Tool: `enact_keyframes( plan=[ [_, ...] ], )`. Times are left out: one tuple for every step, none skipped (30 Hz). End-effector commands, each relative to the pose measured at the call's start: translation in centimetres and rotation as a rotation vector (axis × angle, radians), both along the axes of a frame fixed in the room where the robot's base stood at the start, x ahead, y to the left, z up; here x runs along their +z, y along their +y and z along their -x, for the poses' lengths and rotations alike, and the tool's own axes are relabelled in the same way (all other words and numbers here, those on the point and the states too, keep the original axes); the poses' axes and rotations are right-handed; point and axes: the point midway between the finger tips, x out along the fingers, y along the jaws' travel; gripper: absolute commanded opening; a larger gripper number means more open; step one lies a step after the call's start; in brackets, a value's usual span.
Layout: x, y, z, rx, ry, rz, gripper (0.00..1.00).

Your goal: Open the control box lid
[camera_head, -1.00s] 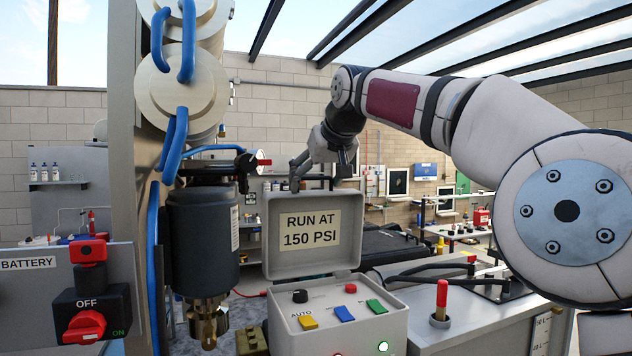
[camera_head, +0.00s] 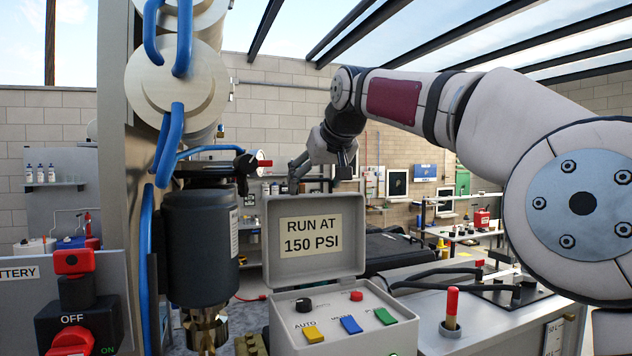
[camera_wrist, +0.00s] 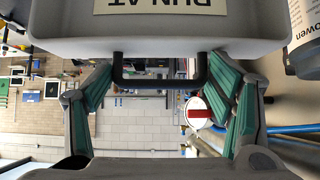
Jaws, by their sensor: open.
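The grey control box (camera_head: 340,330) is in the lower middle of the head view. Its lid (camera_head: 315,265) stands raised, roughly upright, showing a "RUN AT 150 PSI" label. My gripper (camera_head: 297,176) is at the lid's top edge, partly hidden behind it. In the wrist view, the lid (camera_wrist: 160,42) fills the top, upside down. Its black handle (camera_wrist: 160,83) lies between the spread teal-padded fingers of my gripper (camera_wrist: 163,90). The gripper is open, with gaps beside the handle.
Knobs and coloured buttons (camera_head: 350,324) sit on the box's panel. A dark cylindrical housing (camera_head: 200,248) with blue hoses stands close at left. A battery switch panel (camera_head: 75,310) is at lower left. A red-tipped lever (camera_head: 451,305) rises from the bench at right.

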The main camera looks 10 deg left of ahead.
Motion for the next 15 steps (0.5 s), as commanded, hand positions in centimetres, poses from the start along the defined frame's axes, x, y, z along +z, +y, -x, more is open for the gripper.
enact_keyframes(
  plan=[
    [0.30,0.06,0.02,0.001,-0.007,-0.004,0.86],
    [0.29,0.06,0.02,0.001,-0.006,-0.004,0.93],
    [0.26,0.04,0.02,0.000,-0.005,-0.003,0.94],
    [0.23,0.04,0.03,0.000,-0.005,-0.003,0.94],
    [0.21,0.04,0.01,0.000,-0.004,-0.003,0.94],
    [0.18,0.02,0.02,0.000,-0.003,-0.002,0.94],
    [0.17,0.02,0.01,0.000,-0.003,-0.002,0.94],
    [0.16,0.02,0.01,0.000,-0.003,-0.002,0.94],
    [0.13,0.01,0.01,0.000,-0.002,-0.002,0.94],
    [0.12,0.01,0.01,0.000,-0.002,-0.002,0.94],
    [0.11,0.00,0.01,0.000,-0.002,-0.001,0.94],
    [0.13,-0.02,0.03,0.000,-0.002,-0.001,0.94],
    [0.17,-0.05,0.06,0.000,-0.002,-0.001,0.94],
    [0.25,-0.11,0.13,-0.001,-0.002,-0.001,0.94],
    [0.43,-0.23,0.27,-0.001,-0.003,-0.001,0.94]
  ],
)
